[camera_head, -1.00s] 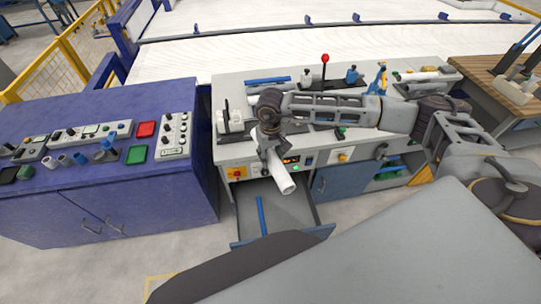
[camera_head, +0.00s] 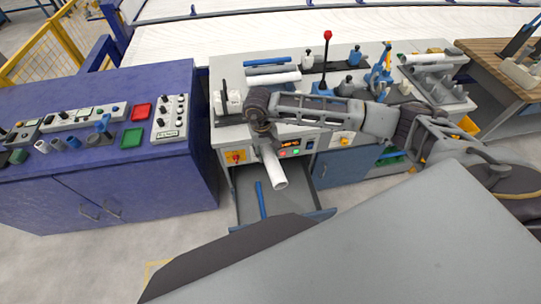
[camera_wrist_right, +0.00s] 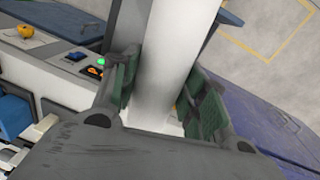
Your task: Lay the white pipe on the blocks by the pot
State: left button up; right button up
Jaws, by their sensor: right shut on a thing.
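A white pipe (camera_head: 274,170) is held by my right gripper (camera_head: 265,147) over the open drawer at the front of the workbench. The pipe slants down toward the viewer. In the right wrist view the pipe (camera_wrist_right: 168,50) passes between the two green-padded fingers of my right gripper (camera_wrist_right: 155,98), which are shut on it. A second white pipe (camera_head: 272,78) lies at the back left of the bench, in front of blue pipes (camera_head: 268,62). I cannot tell the pot or its blocks apart for sure among the small bench items. My left gripper is not in view.
The open drawer (camera_head: 241,197) holds a blue rod (camera_head: 261,200). A white device (camera_head: 233,101) stands at the bench's left end, and a red-knobbed lever (camera_head: 327,60) at the back. Grey fixtures (camera_head: 437,83) stand at the right. A blue cabinet (camera_head: 190,150) is on the left.

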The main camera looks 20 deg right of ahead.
jog(key=w+d+r+n+t+b, duration=0.1)
jog(key=w+d+r+n, duration=0.2)
jog(key=w+d+n, duration=0.4)
jog(key=w+d+r+n+t, duration=0.2)
jog(key=w+d+n, duration=0.6)
jog(key=d, duration=0.5)
jog(key=r+n, duration=0.1)
jog(key=n, duration=0.1)
jog(key=shift+w+r+n+y+b, duration=0.3)
jog(key=shift+r+b, duration=0.1)
dwell(2.9)
